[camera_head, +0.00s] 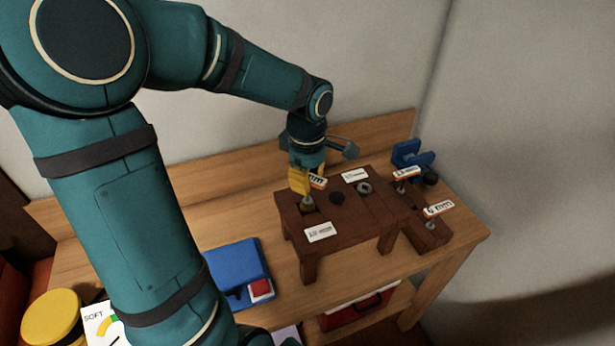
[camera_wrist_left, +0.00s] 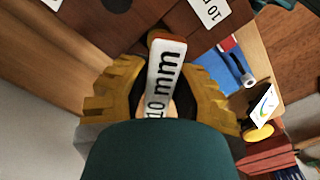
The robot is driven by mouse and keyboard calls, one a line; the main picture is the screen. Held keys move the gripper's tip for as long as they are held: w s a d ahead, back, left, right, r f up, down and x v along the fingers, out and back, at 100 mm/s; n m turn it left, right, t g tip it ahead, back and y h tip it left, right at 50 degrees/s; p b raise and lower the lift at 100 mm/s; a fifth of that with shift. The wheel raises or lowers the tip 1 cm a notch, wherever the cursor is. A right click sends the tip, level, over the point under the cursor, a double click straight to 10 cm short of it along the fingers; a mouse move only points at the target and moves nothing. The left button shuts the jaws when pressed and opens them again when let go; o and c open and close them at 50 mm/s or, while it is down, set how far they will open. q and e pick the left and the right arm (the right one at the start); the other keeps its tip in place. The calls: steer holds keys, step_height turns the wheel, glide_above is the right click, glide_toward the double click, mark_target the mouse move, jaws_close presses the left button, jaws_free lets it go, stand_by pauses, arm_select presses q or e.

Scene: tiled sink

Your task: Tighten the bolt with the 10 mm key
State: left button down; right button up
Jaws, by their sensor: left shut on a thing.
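My left gripper (camera_head: 303,182), with yellow fingers, is shut on the 10 mm key (camera_wrist_left: 166,72). The key's white "10 mm" label stands between the fingers (camera_wrist_left: 160,88) in the left wrist view. In the head view the key's label (camera_head: 319,181) shows beside the fingers. The gripper is over the left end of a dark wooden stand (camera_head: 345,214), above a spot behind a white label (camera_head: 320,232). A grey shaft reaches down there. The bolt is mostly hidden, and I cannot tell whether the key is seated on it. My right gripper is not in view.
Other labelled keys, one marked 6 mm (camera_head: 438,208) and another (camera_head: 406,172), stand in a wooden rack (camera_head: 427,236) at right. A blue clamp-like object (camera_head: 411,155) is behind. The wall rises behind the bench (camera_head: 200,195).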

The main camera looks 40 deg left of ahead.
arm_select(q)
steer(key=m, duration=0.4)
steer(key=shift+p, duration=0.35)
steer(key=m+p, duration=0.1)
steer(key=m, duration=0.2)
steer(key=shift+r, duration=0.1)
steer(key=m, duration=0.3)
steer(key=shift+m+p, duration=0.35)
steer(key=shift+m, duration=0.05)
steer(key=c, duration=0.6)
jaws_free()
